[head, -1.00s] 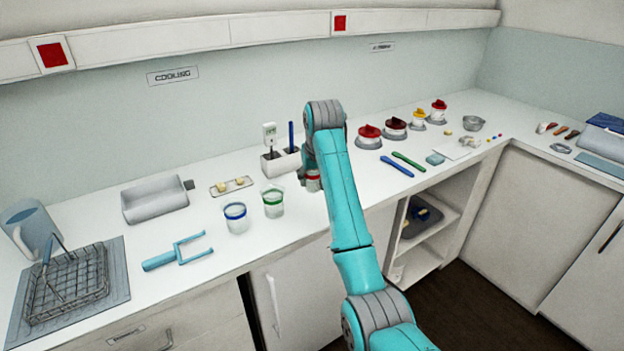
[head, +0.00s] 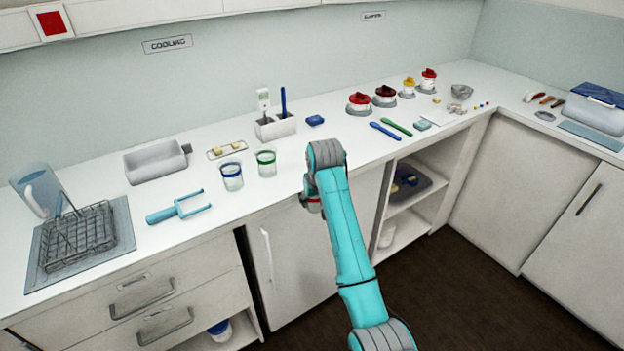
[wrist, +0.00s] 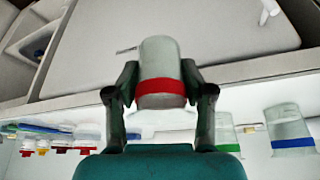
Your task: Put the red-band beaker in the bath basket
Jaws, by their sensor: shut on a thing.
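The red-band beaker (wrist: 160,58) is clear with a wide red band and is held between the two fingers of my gripper (wrist: 160,84) in the wrist view. In the head view my gripper (head: 311,203) is in front of the counter's front edge, and my arm hides most of the beaker. The bath basket (head: 78,238) is a wire basket with a raised handle. It stands on a grey mat at the far left of the counter, well away from my gripper. I see nothing inside it.
A blue-band beaker (head: 231,177) and a green-band beaker (head: 266,163) stand left of my arm. A light-blue forked tool (head: 180,207) lies between them and the basket. A grey tub (head: 155,162) and a jug (head: 38,188) stand behind. Drawers lie below.

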